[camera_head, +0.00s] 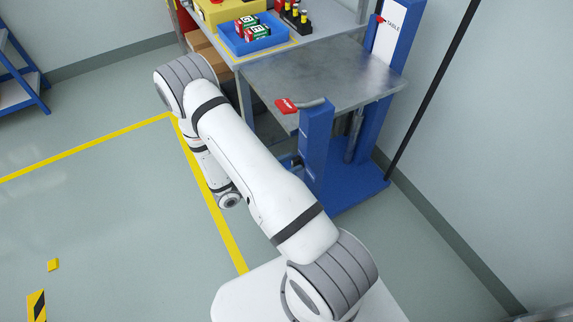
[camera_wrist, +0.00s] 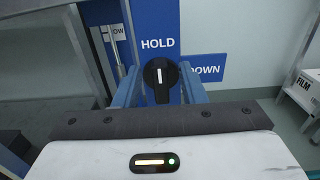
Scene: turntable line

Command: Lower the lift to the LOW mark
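The lift has a grey metal platform (camera_head: 335,75) that sits about level with the workbench. A red pointer (camera_head: 380,19) on its blue mast is beside the word TABLE on a white scale (camera_head: 395,30). In the wrist view a black rotary knob (camera_wrist: 160,76) is on a blue panel, its white line upright toward HOLD (camera_wrist: 158,44). DOWN (camera_wrist: 205,70) is to its right. A partly hidden label ending in OW (camera_wrist: 119,34) shows at upper left. My gripper (camera_wrist: 160,85) has its blue fingers apart on either side of the knob, with visible gaps.
A blue post (camera_head: 317,150) carries a grey bar with a red end (camera_head: 287,105). The workbench (camera_head: 295,45) holds a blue bin (camera_head: 252,45) with boxes. A box marked FILM (camera_wrist: 305,88) is at right in the wrist view.

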